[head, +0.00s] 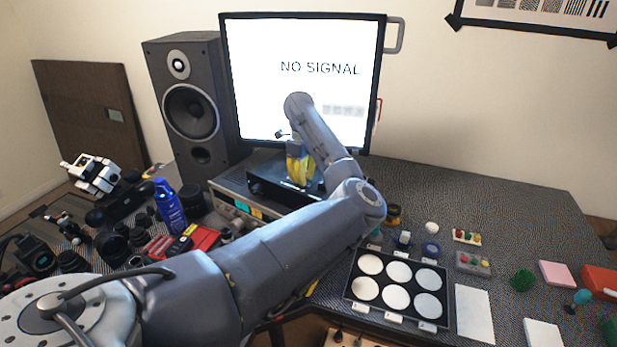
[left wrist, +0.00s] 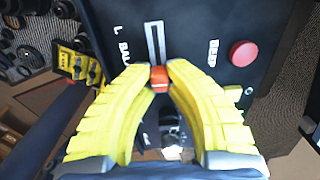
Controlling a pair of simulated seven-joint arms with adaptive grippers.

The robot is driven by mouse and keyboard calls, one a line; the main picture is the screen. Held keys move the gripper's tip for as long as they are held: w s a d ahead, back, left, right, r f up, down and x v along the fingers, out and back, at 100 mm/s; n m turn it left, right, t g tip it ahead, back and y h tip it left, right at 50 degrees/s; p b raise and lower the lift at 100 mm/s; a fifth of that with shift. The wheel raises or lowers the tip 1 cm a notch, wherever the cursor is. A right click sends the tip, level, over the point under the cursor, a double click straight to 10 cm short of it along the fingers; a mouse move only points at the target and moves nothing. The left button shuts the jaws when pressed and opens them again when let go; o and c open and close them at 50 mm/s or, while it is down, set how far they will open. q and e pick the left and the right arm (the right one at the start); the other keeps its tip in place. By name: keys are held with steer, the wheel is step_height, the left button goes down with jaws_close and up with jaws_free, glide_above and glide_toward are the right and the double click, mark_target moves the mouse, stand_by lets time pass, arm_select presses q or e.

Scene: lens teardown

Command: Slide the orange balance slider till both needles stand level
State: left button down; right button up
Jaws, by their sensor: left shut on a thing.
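The orange slider (left wrist: 159,76) shows in the left wrist view at the lower end of a pale slot (left wrist: 155,42) in a dark panel (left wrist: 195,18). My left gripper (left wrist: 159,72) has its yellow fingertips on either side of the slider and is shut on it. In the head view my left gripper (head: 300,170) points down at the dark panel in front of the monitor. My arm hides part of that panel. I cannot make out the two needles in either view. My right gripper is not in view.
A red button (left wrist: 243,53) sits on the panel right of the slot, near the right finger. The monitor (head: 300,100) and a speaker (head: 190,105) stand behind. A blue bottle (head: 168,207) stands left. A tray with white discs (head: 350,292) lies right of my arm.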

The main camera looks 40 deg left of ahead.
arm_select(q)
steer(key=c, duration=1.3)
jaws_free()
steer(key=shift+r, duration=0.1)
step_height(320, 180, up, 12)
steer(key=shift+f, duration=0.15)
